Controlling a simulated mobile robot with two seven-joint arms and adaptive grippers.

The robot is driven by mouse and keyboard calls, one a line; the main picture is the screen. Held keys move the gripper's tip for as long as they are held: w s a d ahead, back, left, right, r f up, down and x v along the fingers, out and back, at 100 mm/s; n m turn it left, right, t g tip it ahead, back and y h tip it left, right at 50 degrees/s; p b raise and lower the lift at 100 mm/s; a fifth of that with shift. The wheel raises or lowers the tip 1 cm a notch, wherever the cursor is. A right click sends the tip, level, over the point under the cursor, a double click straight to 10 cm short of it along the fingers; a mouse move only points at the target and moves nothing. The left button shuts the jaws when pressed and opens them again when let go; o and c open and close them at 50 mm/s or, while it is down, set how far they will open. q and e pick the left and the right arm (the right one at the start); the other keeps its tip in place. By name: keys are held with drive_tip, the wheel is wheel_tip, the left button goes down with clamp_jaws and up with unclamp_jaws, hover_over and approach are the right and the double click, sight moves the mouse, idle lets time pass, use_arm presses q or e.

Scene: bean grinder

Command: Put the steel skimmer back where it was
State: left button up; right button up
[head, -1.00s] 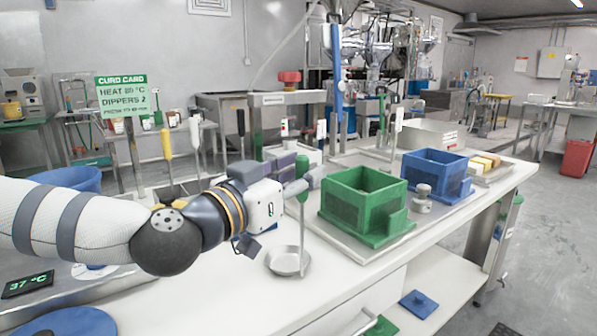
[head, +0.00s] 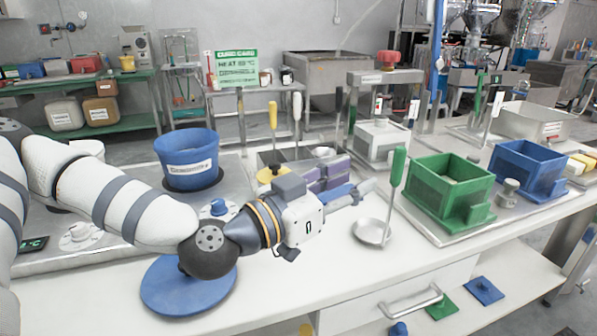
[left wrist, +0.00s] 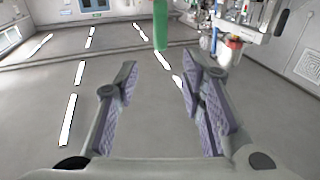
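The steel skimmer, a shallow round steel pan (head: 371,232) with an upright green-topped handle (head: 398,166), stands on the white bench left of the green box. Its green handle also shows at the top of the left wrist view (left wrist: 160,25), ahead of the fingers. My left gripper (head: 360,189) is to the left of the handle, apart from it. In the left wrist view the gripper (left wrist: 158,88) is open, its purple-padded fingers spread with nothing between them. My right gripper is not in view.
The green box (head: 449,190) and blue box (head: 528,168) stand on a tray at the right. A blue bucket (head: 187,155) and blue disc (head: 189,285) are at the left. Yellow- and white-handled tools (head: 273,115) stand behind my gripper. The bench front before the skimmer is clear.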

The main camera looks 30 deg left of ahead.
use_arm(q)
drive_tip(key=s+d+f+g, duration=0.2)
drive_tip(key=d+f+g, duration=0.1)
drive_tip(key=f, duration=0.4)
drive_tip(key=s+d+f+g, duration=0.2)
drive_tip(key=s+d+f, duration=0.1)
drive_tip(key=f, duration=0.4)
drive_tip(key=s+d+f+n+g+y, duration=0.1)
drive_tip(key=s+f+n+g, duration=0.1)
drive_tip(key=s+f+g, duration=0.95)
drive_tip(key=s+a+f+n+g+y, duration=0.1)
drive_tip(key=s+a+f+y, duration=0.1)
drive_tip(key=s, duration=0.5)
drive_tip(key=s+a+f+g+y, duration=0.1)
drive_tip(key=s+a+f, duration=0.4)
drive_tip(key=s+f, duration=0.1)
drive_tip(key=s+a+f+n+g+y, duration=0.1)
drive_tip(key=s+a+f+y, duration=0.1)
drive_tip(key=s+f, duration=0.3)
drive_tip(key=s+a, duration=0.1)
drive_tip(key=s, duration=0.1)
drive_tip(key=shift+s+a+n+y, duration=0.3)
drive_tip(key=shift+s+a, duration=0.1)
drive_tip(key=shift+f, duration=0.1)
drive_tip(key=shift+c, duration=0.3)
